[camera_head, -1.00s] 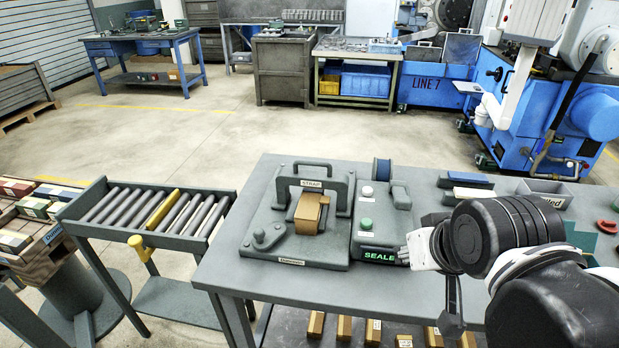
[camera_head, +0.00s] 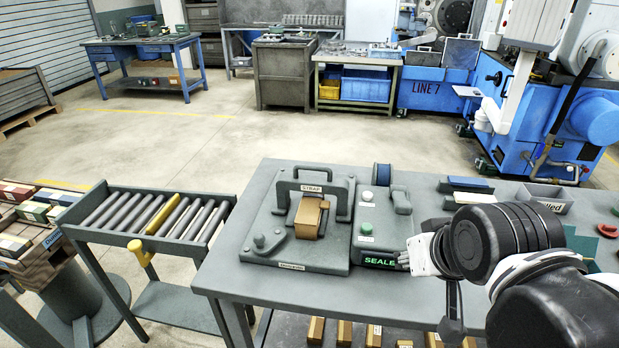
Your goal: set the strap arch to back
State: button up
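The strap arch (camera_head: 313,187) is a dark grey bar labelled STRAP. It stands over a grey fixture plate (camera_head: 270,250) on the workbench. A brown carton (camera_head: 308,217) sits on the plate, under and in front of the arch. A round-knobbed lever (camera_head: 260,241) is at the plate's front left. My gripper (camera_head: 408,258) is at the right of the fixture, near the front of the sealer panel, apart from the arch. Its light-coloured fingers point left. I cannot tell how far apart they are.
The sealer panel (camera_head: 379,262) has a green button (camera_head: 366,229) and a white button (camera_head: 367,197), with a blue spool (camera_head: 382,174) behind. A roller conveyor (camera_head: 150,215) stands left of the workbench (camera_head: 230,284). Cartons lie on the shelf below.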

jog(key=shift+o, duration=1.4)
jog(key=shift+w+r, duration=0.1)
jog(key=shift+r, duration=0.05)
jog(key=o, duration=0.4)
jog(key=w+a+r+n+g, duration=0.1)
jog(key=w+r+n, duration=0.2)
jog(key=w+r, duration=0.4)
jog(key=shift+w+a+g+p, duration=0.3)
jog(key=shift+w+a, duration=0.05)
jog(key=shift+w, duration=0.15)
jog(key=w+a+r+n+g, duration=0.25)
jog(key=w+r+n, duration=0.2)
jog(key=w, duration=0.65)
jog(key=n+g+p, duration=0.2)
jog(key=n+g, duration=0.1)
jog(key=n, duration=0.5)
send_over(313, 166)
notch_tip(313, 166, down, 3)
notch_tip(313, 166, down, 14)
jog(key=shift+p, duration=0.3)
grip_shut()
